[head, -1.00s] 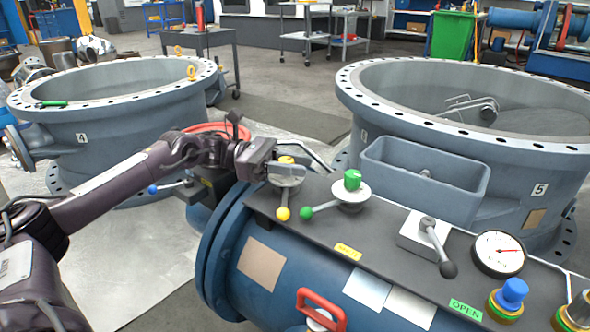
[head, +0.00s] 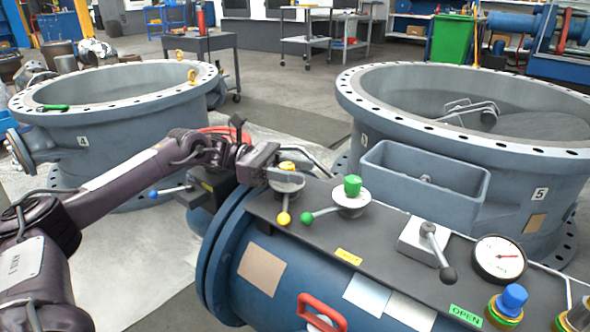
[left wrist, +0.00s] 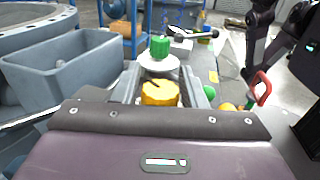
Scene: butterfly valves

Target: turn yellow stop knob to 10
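The yellow stop knob (head: 287,166) stands at the left end of the dark panel on the blue pipe, above a lever with a yellow ball (head: 284,218). My left gripper (head: 285,178) is at this knob, and a finger covers part of it in the head view. In the left wrist view, the yellow knob (left wrist: 160,94) sits between the two spread fingers of my left gripper (left wrist: 165,88); whether they touch it is unclear. The knob has a dark mark on top. No scale figure is readable. My right gripper cannot be made out.
A green knob (head: 352,187) with a green-balled lever stands just right of the yellow one. Further right are a black-balled lever (head: 432,242) and a dial gauge (head: 498,258). A grey box (head: 425,180) lies behind the panel. A red handle (head: 322,308) is in front.

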